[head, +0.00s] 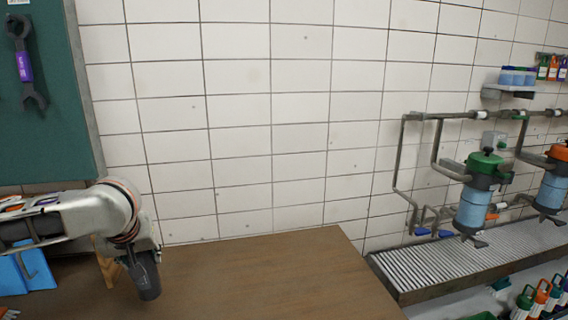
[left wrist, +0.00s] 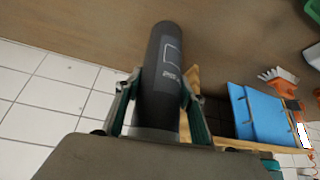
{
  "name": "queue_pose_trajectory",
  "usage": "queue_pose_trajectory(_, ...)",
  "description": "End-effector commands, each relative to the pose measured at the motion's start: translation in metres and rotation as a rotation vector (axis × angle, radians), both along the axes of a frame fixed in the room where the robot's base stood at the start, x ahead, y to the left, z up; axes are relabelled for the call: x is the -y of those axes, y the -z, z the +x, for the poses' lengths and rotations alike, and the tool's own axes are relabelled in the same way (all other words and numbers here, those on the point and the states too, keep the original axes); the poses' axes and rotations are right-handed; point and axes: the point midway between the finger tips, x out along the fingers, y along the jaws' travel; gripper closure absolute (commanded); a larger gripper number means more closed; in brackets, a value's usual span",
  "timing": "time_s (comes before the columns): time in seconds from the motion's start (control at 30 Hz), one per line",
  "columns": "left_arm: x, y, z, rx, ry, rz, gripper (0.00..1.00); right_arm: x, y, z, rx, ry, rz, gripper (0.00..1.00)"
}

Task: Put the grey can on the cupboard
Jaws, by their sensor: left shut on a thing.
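The grey can (head: 148,277) is a dark grey cylinder in the lower left of the head view, tilted slightly. It also shows in the left wrist view, where the grey can (left wrist: 160,70) has pale print on its side. My left gripper (left wrist: 158,98) is shut on it, one finger on each side. In the head view my left gripper (head: 140,256) is over the left part of a brown wooden top (head: 260,275), which may be the cupboard. I cannot tell whether the can touches this top. My right gripper is out of view.
A green tool board (head: 45,110) hangs at left. A ribbed metal shelf (head: 480,262) with blue filters above is at right. The middle of the brown top is clear.

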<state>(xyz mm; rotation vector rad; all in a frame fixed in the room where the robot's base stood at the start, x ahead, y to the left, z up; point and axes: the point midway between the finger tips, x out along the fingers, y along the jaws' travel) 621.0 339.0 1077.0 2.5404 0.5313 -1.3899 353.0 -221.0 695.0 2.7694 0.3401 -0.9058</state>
Motion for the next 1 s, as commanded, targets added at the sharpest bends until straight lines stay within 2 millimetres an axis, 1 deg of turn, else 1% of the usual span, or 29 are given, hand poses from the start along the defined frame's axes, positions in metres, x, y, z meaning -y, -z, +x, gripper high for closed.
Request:
queue_pose_trajectory(0.03, 0.012, 0.012, -0.017, -0.004, 0.054, -0.001, 0.93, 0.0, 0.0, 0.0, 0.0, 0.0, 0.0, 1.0)
queue_pose_trajectory(0.17, 0.042, 0.036, -0.058, -0.001, 0.186, -0.002, 0.93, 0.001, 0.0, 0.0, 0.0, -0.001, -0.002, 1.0)
queue_pose_trajectory(0.2, 0.051, 0.041, -0.071, -0.001, 0.223, -0.002, 0.93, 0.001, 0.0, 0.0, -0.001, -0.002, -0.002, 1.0)
queue_pose_trajectory(0.3, 0.068, 0.051, -0.1, -0.001, 0.302, -0.001, 0.93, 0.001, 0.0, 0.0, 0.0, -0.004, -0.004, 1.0)
queue_pose_trajectory(0.43, 0.084, 0.058, -0.127, 0.001, 0.373, 0.0, 0.93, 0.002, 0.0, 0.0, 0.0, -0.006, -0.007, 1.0)
queue_pose_trajectory(0.5, 0.089, 0.06, -0.136, 0.003, 0.396, -0.001, 0.93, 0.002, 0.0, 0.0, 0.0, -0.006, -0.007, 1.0)
queue_pose_trajectory(0.6, 0.093, 0.061, -0.142, 0.005, 0.411, 0.0, 0.93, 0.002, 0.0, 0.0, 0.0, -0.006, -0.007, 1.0)
queue_pose_trajectory(1.0, 0.094, 0.062, -0.144, 0.001, 0.414, -0.001, 0.93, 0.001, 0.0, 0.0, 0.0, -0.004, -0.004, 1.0)
